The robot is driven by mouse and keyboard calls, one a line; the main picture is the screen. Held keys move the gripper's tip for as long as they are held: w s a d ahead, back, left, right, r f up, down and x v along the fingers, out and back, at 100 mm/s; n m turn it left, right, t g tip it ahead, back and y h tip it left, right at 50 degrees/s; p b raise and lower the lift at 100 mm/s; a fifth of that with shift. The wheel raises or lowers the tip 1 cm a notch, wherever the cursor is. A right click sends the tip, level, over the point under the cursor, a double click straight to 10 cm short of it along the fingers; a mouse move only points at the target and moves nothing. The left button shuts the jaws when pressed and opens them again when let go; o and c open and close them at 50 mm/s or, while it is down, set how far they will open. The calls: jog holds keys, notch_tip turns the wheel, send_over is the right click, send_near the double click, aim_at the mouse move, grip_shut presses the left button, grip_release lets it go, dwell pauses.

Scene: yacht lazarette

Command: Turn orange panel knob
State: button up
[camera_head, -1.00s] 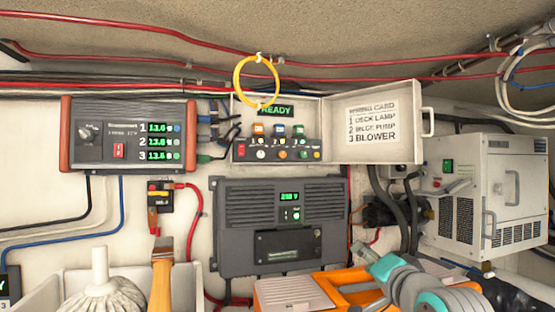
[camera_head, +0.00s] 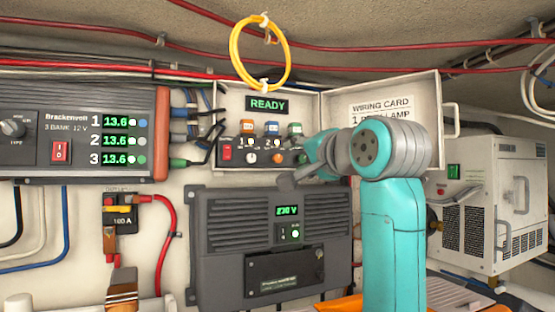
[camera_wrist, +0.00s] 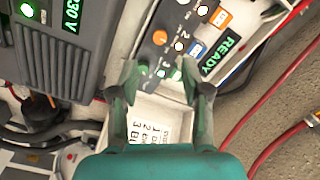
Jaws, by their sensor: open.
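The orange knob (camera_head: 277,157) sits on the lower row of the small dark panel (camera_head: 240,168) under the READY display. In the wrist view the orange knob (camera_wrist: 159,37) shows above the fingertips, apart from them. My gripper (camera_head: 298,166) is in front of the panel's right end and hides part of it. In the wrist view my gripper (camera_wrist: 167,80) is open, its two fingers spread with nothing between them near the panel's green end. I cannot tell whether a finger touches the panel.
A red switch (camera_head: 226,153) and a white knob (camera_head: 251,157) are left of the orange knob. Orange, blue and green tags line the row above. The open lid with the wiring card (camera_head: 381,107) stands right. A yellow cable loop (camera_head: 236,55) hangs above. A grey inverter (camera_head: 222,240) is below.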

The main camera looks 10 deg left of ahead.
aim_at(279, 158)
jog(key=x, duration=0.9)
grip_shut()
